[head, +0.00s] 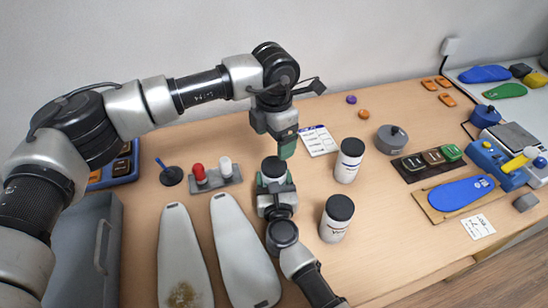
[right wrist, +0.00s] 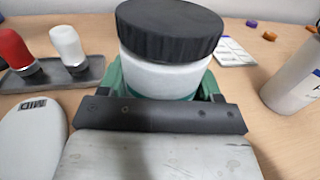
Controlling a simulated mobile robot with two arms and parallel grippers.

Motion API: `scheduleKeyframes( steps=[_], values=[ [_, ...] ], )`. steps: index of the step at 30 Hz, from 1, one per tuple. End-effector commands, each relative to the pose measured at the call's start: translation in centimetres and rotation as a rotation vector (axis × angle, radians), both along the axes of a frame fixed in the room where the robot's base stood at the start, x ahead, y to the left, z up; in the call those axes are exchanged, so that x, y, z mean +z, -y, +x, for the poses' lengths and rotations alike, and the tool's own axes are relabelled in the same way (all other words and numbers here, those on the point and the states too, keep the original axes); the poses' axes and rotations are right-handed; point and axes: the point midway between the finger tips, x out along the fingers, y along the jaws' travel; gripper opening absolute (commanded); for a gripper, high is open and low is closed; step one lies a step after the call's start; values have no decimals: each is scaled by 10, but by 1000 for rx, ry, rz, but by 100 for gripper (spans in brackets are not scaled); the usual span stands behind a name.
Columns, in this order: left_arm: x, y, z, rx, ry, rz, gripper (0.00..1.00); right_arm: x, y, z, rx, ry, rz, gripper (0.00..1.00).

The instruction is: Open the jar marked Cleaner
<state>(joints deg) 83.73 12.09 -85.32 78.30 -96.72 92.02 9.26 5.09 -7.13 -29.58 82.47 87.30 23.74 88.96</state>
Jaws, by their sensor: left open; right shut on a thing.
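A white jar with a black lid (head: 272,168) stands upright between the fingers of my right gripper (head: 276,190). The right wrist view shows it close up, with its ribbed lid (right wrist: 170,30) on and its white body (right wrist: 165,76) between green fingers. No label shows on it, so I cannot tell whether it is the Cleaner. My left gripper (head: 285,146) is open and empty, above and slightly behind that jar, apart from the lid. Two similar jars with black lids stand to the right, one farther back (head: 349,162) and one nearer (head: 336,220); their label words are too small to read.
A holder with a red and a white knob (head: 215,183) is left of the held jar. Two pale insole shapes (head: 243,250) lie in front. A label card (head: 320,141) lies behind, a grey round pot (head: 391,139) and a blue insole (head: 460,194) to the right.

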Motion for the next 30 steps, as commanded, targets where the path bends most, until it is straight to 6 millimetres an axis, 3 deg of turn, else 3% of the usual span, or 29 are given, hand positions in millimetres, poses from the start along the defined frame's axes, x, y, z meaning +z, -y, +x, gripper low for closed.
scheduleKeyframes(
  steps=[30],
  values=[
    [0, 0, 0, -2091, 0, -1, 84, 0, 0, 0, 0, 0, 0, 0]
  ],
)
